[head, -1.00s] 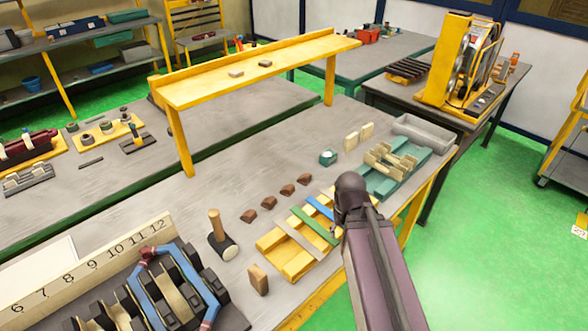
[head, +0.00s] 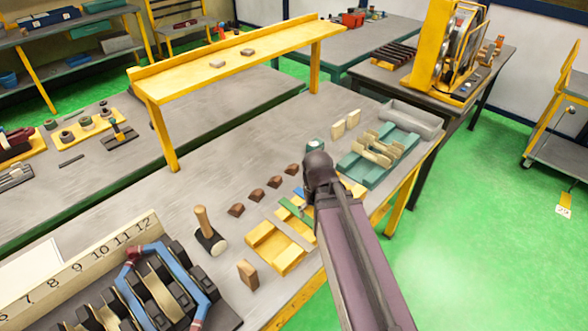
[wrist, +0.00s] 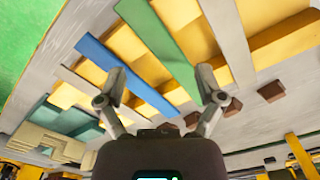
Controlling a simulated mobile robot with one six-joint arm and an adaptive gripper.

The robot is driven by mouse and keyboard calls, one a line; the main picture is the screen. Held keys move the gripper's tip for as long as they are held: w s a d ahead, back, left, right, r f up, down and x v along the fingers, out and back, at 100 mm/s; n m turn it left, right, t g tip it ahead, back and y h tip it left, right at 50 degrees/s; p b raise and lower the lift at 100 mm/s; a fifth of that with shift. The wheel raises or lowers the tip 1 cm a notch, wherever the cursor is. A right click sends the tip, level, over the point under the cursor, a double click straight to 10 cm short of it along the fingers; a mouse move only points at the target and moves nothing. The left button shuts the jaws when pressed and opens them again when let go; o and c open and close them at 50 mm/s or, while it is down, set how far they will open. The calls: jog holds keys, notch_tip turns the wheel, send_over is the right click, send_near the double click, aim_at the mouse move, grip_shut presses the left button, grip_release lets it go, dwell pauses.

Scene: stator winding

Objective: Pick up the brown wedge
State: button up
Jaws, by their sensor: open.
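Several small dark brown wedge-shaped blocks (head: 256,195) lie in a row on the grey bench, left of the yellow tray. They also show in the wrist view (wrist: 271,91), right of my gripper. The tray carries flat strips: a blue strip (wrist: 125,78), a green strip (wrist: 160,48) and a pale grey strip (wrist: 230,45). In the head view my arm hides most of the gripper and part of the tray.
The yellow tray (head: 262,238) sits near the bench's front edge. A teal tray with pale pieces (head: 355,177) is beyond my arm. A slotted stator with blue coil (head: 205,285) is at front left.

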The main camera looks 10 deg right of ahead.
aim_at(294, 166)
jog(key=w+r+n+p, duration=0.2)
jog(key=w+n, duration=0.1)
jog(key=w, duration=0.6)
jog(key=w+a+r+n+p, duration=0.1)
jog(key=w+r+n+p, duration=0.1)
jog(key=w, duration=0.7)
jog(key=w+r+n+p, duration=0.2)
jog(key=w+n, duration=0.2)
jog(key=w, duration=0.6)
jog(key=shift+a+r+n, duration=0.15)
jog(key=shift+n, duration=0.25)
notch_tip(294, 166, down, 9)
jog(key=b, duration=0.8)
jog(key=shift+r, duration=0.2)
jog(key=shift+f+b, duration=0.1)
jog(key=shift+b, duration=0.2)
jog(key=f+b, duration=0.3)
jog(key=shift+d+f, duration=0.15)
jog(key=shift+d, duration=0.15)
jog(key=shift+f+b, duration=0.9)
jog(key=shift+b, duration=0.15)
jog(key=shift+c, duration=0.2)
